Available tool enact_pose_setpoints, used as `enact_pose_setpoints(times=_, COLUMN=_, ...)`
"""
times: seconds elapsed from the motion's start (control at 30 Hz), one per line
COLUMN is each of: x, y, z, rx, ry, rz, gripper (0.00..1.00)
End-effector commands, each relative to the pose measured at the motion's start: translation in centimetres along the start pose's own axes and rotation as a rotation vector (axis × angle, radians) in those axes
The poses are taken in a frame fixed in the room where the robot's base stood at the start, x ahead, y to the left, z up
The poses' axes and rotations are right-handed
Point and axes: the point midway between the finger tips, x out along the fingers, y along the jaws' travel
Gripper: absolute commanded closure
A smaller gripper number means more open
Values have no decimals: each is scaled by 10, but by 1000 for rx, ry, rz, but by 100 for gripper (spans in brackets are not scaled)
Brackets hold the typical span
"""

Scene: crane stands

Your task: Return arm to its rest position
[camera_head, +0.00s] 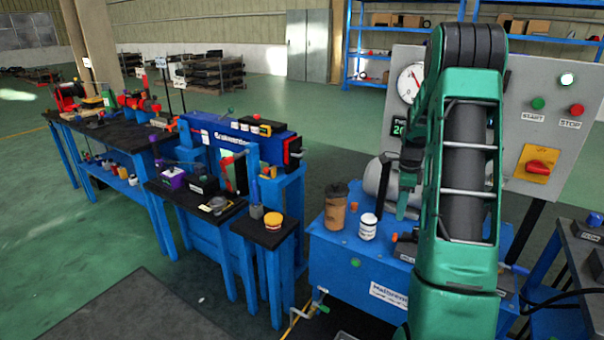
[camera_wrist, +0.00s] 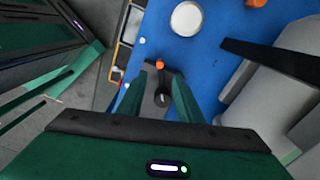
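My green arm (camera_head: 462,180) is raised and bent at the right of the head view, reaching over the blue power unit (camera_head: 345,258). My gripper (camera_wrist: 158,95) shows in the wrist view with its two green fingers spread apart. A dark lever with an orange tip (camera_wrist: 160,65) appears between the fingers. The fingers look apart from it, and I cannot tell how far above it they are. In the head view the fingers are small and partly hidden behind my arm.
A brown cup (camera_head: 335,208) and a white-labelled jar (camera_head: 368,228) stand on the blue unit, left of my arm. A grey control panel (camera_head: 560,125) with a gauge stands behind. A dark-topped bench (camera_head: 265,232) is to the left. Green floor (camera_head: 60,215) is open at far left.

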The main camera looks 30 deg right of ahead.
Motion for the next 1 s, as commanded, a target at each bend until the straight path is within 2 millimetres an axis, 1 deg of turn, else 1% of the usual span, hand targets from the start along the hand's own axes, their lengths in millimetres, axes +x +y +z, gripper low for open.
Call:
enact_pose_setpoints(times=0.13, x=-1, y=1, z=0, rx=-3, ry=0, rz=0, gripper=68)
enact_pose_setpoints(times=0.2, x=-5, y=5, z=2, rx=-24, ry=2, rz=-1, gripper=68)
enact_pose_setpoints(times=0.27, x=-13, y=12, z=5, rx=-63, ry=6, rz=-4, gripper=68)
enact_pose_setpoints(times=0.37, x=-34, y=34, z=12, rx=-174, ry=18, rz=-7, gripper=68)
enact_pose_setpoints(times=0.47, x=-59, y=66, z=19, rx=-329, ry=30, rz=-7, gripper=68)
enact_pose_setpoints(times=0.5, x=-68, y=79, z=22, rx=-393, ry=34, rz=-7, gripper=68)
enact_pose_setpoints(times=0.67, x=-99, y=136, z=27, rx=-646, ry=46, rz=-3, gripper=68)
enact_pose_setpoints(times=0.7, x=-105, y=150, z=28, rx=-708, ry=48, rz=-1, gripper=68)
enact_pose_setpoints(times=0.83, x=-122, y=197, z=28, rx=-913, ry=50, rz=1, gripper=68)
enact_pose_setpoints(times=0.9, x=-128, y=223, z=26, rx=-1022, ry=48, rz=4, gripper=68)
enact_pose_setpoints(times=0.97, x=-133, y=245, z=25, rx=-1118, ry=45, rz=4, gripper=68)
enact_pose_setpoints(times=1.0, x=-135, y=260, z=23, rx=-1182, ry=43, rz=5, gripper=68)
